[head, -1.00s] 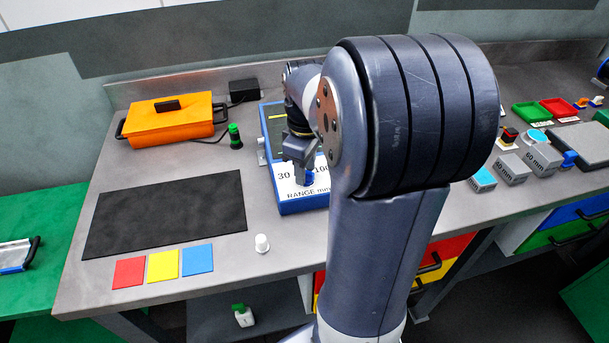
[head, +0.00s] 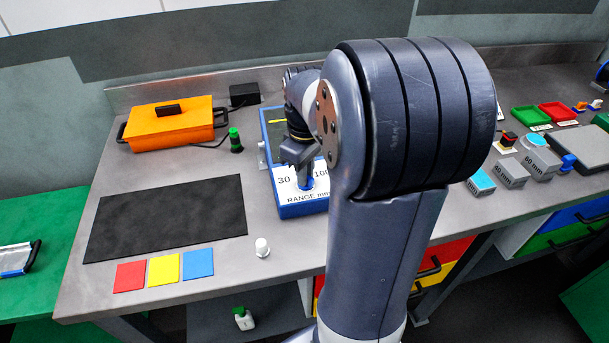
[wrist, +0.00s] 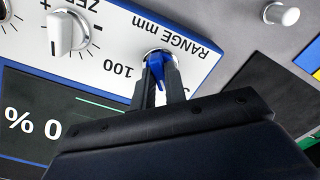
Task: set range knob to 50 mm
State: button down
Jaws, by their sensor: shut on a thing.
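The range knob (wrist: 156,62) is blue and sits on the white panel beside the "RANGE mm" lettering in the wrist view. My gripper (wrist: 160,68) is shut on it, one finger on each side. In the head view my gripper (head: 304,182) reaches down to the front panel of the blue instrument (head: 300,210), where "30" and "100" show on either side. The "50" mark and the knob's pointer direction cannot be made out, as the fingers and arm cover part of the dial.
A white-grey zero knob (wrist: 66,32) is on the same panel, near the range knob. A small white cylinder (head: 262,247) stands on the bench. Grey labelled blocks (head: 511,170) stand to the right. An orange case (head: 172,124) and black mat (head: 165,218) are left.

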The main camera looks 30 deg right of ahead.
jog(key=shift+m, duration=1.3)
jog(key=m+p, duration=0.1)
jog(key=m, duration=0.3)
jog(key=shift+m, duration=0.3)
jog(key=shift+p, duration=0.3)
jog(key=shift+m, duration=0.4)
jog(key=c, duration=1.3)
grip_release()
jog(key=shift+r, duration=0.1)
